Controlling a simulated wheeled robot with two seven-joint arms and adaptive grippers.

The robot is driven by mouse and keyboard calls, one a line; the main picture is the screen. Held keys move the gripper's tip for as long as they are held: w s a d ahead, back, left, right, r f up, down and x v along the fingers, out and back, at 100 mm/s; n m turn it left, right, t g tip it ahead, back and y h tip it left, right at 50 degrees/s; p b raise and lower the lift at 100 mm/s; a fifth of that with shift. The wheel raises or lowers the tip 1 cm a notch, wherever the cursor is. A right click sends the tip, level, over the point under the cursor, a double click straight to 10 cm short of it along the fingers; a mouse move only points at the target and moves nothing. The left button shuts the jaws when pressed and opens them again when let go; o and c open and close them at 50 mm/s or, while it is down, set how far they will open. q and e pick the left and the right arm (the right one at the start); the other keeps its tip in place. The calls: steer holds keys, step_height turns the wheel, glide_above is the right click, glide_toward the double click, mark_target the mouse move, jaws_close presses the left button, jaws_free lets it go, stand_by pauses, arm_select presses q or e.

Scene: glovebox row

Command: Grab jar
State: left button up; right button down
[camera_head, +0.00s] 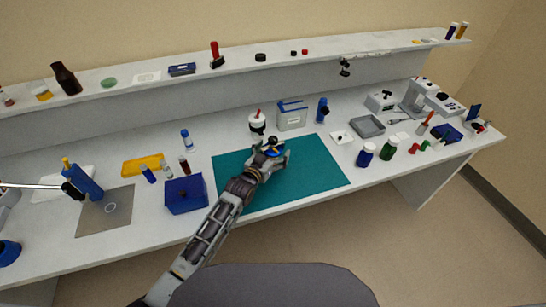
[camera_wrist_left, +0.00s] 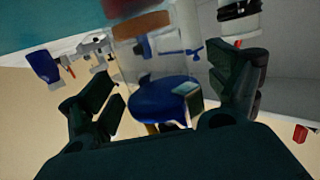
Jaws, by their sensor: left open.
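A round blue piece, which looks like a jar lid (camera_wrist_left: 155,103), shows in the left wrist view between my left gripper's fingers, with gaps on both sides. It also shows in the head view as a small blue patch (camera_head: 273,148), partly hidden by the gripper. Clear or pale material shows behind it; I cannot tell its full shape. My left gripper (camera_head: 275,153) is open around it, over the far part of the teal mat (camera_head: 310,176). Two other jars stand right of the mat, one dark blue (camera_head: 366,155) and one green (camera_head: 388,149). My right gripper is not in view.
A white bottle with a red tip (camera_head: 257,123) and a pale box with a blue top (camera_head: 291,115) stand just behind the gripper. A blue box (camera_head: 186,195) sits left of my arm. A raised shelf (camera_head: 220,68) runs along the back. The mat's right part is clear.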

mark_target(273, 138)
arm_select(q)
steer(key=c, duration=1.4)
steer(key=shift+r, duration=0.2)
steer(key=shift+r+b, duration=0.35)
steer(key=shift+r, duration=4.55)
